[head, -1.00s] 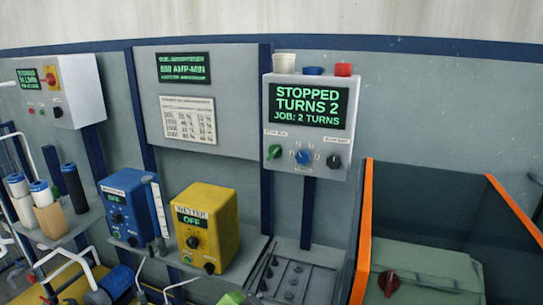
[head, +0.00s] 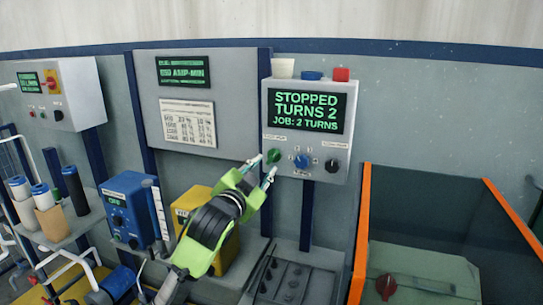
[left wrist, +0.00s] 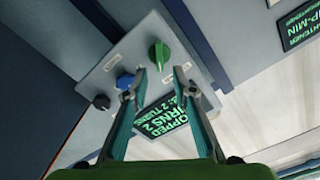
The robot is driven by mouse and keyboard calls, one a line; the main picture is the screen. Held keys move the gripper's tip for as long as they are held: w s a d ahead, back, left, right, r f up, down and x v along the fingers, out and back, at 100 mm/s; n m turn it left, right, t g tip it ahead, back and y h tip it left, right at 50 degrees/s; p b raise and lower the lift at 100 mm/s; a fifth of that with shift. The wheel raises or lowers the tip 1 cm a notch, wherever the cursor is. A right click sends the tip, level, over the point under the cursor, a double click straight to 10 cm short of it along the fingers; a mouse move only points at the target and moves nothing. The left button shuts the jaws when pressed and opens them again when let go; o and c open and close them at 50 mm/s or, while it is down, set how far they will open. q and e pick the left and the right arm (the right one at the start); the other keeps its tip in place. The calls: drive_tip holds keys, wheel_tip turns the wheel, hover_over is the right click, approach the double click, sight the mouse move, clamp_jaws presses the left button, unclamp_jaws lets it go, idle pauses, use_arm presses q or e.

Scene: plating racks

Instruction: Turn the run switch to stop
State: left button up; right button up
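The grey control box (head: 272,118) on the back wall has a screen (head: 306,110) reading STOPPED, TURNS 2, JOB: 2 TURNS. Its green knob (head: 273,156) is at the lower left, under a label too small to read surely. In the left wrist view the green knob (left wrist: 159,54) lies just beyond the fingertips, in line with the gap. My left gripper (head: 264,167) is open and empty, with its fingertips just before the knob. It also shows in the left wrist view (left wrist: 160,72). My right gripper is not in view.
Beside the green knob are a blue knob (head: 302,161) and a black knob (head: 332,166). Below stand a yellow box (head: 190,203), partly hidden by my arm, and a blue box (head: 124,207). An orange-edged bay (head: 361,235) is at the right.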

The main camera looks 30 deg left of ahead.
sight(273, 158)
use_arm(q)
drive_tip(key=p+x, duration=0.1)
drive_tip(key=x, duration=0.5)
drive_tip(key=shift+w, duration=0.35)
clamp_jaws()
